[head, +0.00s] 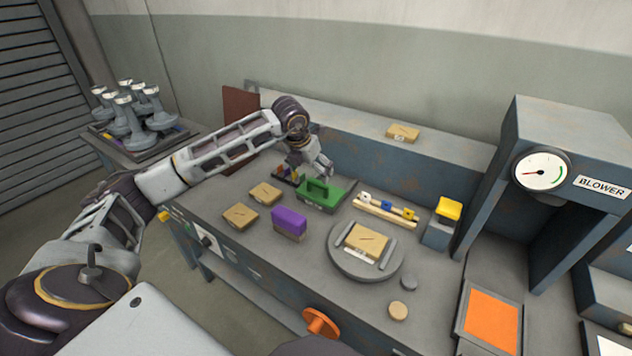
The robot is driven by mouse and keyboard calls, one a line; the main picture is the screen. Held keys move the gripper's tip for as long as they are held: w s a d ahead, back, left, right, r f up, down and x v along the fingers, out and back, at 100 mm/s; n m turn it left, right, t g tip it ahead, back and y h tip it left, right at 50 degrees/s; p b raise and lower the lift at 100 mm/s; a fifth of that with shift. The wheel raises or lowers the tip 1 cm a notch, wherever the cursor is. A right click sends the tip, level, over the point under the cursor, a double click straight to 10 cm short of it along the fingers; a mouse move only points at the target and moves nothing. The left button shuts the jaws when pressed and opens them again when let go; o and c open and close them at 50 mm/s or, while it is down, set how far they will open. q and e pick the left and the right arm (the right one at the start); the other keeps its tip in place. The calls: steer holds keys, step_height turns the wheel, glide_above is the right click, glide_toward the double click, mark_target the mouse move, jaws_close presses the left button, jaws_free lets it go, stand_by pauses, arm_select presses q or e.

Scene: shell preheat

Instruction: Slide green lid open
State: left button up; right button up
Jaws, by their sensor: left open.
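The green lid (336,194) lies on a small box on the workbench and has a raised green handle (317,187) at its left. My left gripper (321,172) is open and points down just above and behind the handle. I cannot tell whether a finger touches it. Left of the lid, small coloured pieces (287,174) show in what looks like an open part of the box, partly behind my gripper. My right gripper is not in view.
A purple block (289,222) and tan plates (240,216) lie in front of the lid. A round plate (342,261) holding a tan block is to the right, beside a rack of coloured pieces (386,210). A yellow-topped box (447,210) and the blower (545,170) stand further right.

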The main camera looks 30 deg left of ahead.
mark_target(317, 184)
arm_select(q)
steer(key=shift+x, duration=3.45)
steer(key=shift+c, duration=0.4)
